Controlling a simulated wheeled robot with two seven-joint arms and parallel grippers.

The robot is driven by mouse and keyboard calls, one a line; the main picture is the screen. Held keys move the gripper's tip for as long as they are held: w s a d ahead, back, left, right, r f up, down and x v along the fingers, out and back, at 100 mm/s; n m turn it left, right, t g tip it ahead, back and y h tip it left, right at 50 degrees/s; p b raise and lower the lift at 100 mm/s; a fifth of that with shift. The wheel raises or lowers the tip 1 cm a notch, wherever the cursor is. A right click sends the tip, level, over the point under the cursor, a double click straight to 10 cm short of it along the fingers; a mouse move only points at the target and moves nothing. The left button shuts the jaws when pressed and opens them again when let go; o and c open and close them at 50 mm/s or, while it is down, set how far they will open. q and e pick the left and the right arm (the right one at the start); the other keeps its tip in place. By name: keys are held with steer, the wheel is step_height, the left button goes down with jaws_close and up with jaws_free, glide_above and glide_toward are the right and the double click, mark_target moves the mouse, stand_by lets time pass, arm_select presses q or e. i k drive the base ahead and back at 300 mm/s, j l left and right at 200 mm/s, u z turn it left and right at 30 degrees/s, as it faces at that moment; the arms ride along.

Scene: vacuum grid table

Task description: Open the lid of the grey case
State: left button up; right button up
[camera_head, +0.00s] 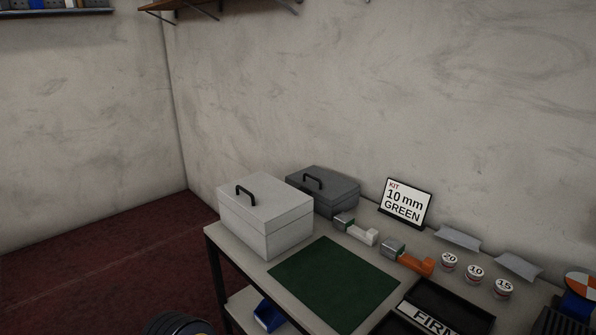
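Two lidded cases stand at the left end of the table. The front one is a light grey case (267,222), with a black handle on its lid. Behind it to the right is a smaller dark grey case (335,196), also with a black handle on top. Both lids look shut. The front case hides part of the dark one. Neither of my grippers is in view.
A green mat (334,284) lies bare on the table (262,270) in front of the cases. A sign (404,204) reads "KIT 10 mm GREEN". A white-handled tool (362,233), an orange-handled tool (415,262) and three numbered pots (475,273) are to the right.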

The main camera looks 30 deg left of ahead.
mark_target(327, 187)
steer(key=j+z, duration=0.1)
steer(key=j, duration=0.5)
steer(key=j+z, duration=0.1)
steer(key=j, duration=0.5)
steer(key=j+z, duration=0.1)
steer(key=j, duration=0.45)
steer(key=k+j+z, duration=0.1)
steer(key=j, duration=0.5)
steer(key=k+j, duration=0.15)
steer(key=j, duration=0.4)
steer(key=j+z, duration=0.15)
steer(key=j, duration=0.45)
steer(key=i+j+z, duration=0.25)
steer(key=j, duration=0.95)
steer(key=j+z, duration=0.25)
steer(key=j, duration=1)
steer(key=i+j, duration=0.8)
steer(key=i+l+z, duration=0.05)
steer(key=i, duration=0.05)
